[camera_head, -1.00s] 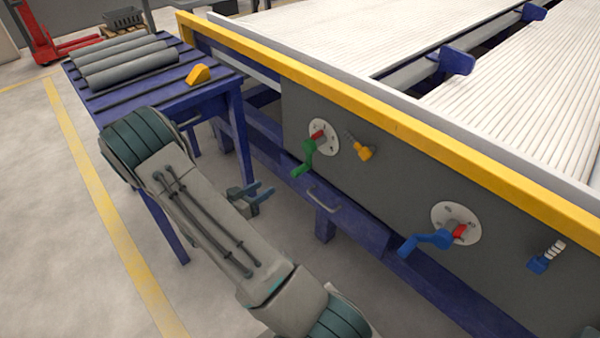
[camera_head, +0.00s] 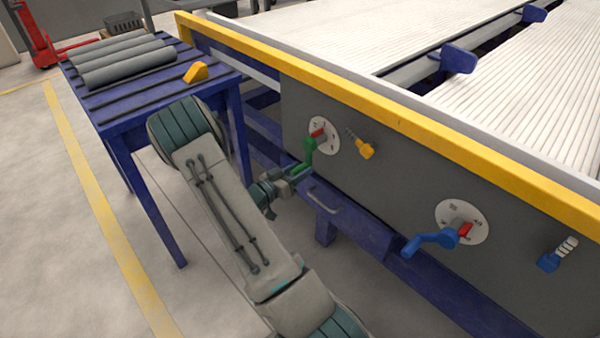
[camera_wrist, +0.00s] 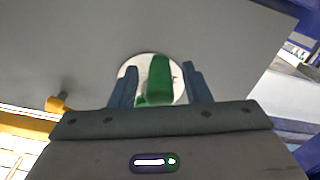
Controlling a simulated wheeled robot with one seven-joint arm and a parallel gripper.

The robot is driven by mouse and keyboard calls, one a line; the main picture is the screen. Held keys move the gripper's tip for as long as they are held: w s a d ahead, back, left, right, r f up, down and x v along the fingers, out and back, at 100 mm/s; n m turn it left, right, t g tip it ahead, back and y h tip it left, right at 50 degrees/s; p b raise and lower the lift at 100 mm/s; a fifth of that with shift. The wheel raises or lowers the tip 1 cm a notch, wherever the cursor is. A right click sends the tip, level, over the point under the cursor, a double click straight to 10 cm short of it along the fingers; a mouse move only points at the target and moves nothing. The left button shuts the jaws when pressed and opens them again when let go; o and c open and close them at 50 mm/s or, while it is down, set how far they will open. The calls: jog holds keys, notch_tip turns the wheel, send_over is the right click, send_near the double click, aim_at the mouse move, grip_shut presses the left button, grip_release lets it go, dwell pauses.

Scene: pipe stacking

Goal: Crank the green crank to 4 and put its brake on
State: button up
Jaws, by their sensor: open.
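The green crank (camera_head: 309,152) sits on a white numbered dial (camera_head: 325,137) with a red pointer (camera_head: 318,132) on the grey side panel. Its handle hangs down and to the left in the head view. My gripper (camera_head: 302,172) is at the crank's handle end. In the wrist view the green crank (camera_wrist: 159,80) stands between the two open fingers of my gripper (camera_wrist: 160,88), with a gap on each side. The dial numbers are too small to read. A yellow lever (camera_head: 366,151), perhaps the brake, is to the right of the dial; it also shows in the wrist view (camera_wrist: 58,104).
A blue crank (camera_head: 432,241) with its own dial (camera_head: 463,221) and a blue lever (camera_head: 549,261) are farther right on the panel. A blue table (camera_head: 120,122) with grey pipes (camera_head: 125,62) stands at left. A metal handle (camera_head: 322,202) sticks out below the green crank.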

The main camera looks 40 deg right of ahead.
jog(key=shift+d, duration=0.4)
grip_shut()
jog(key=shift+w+a, duration=0.1)
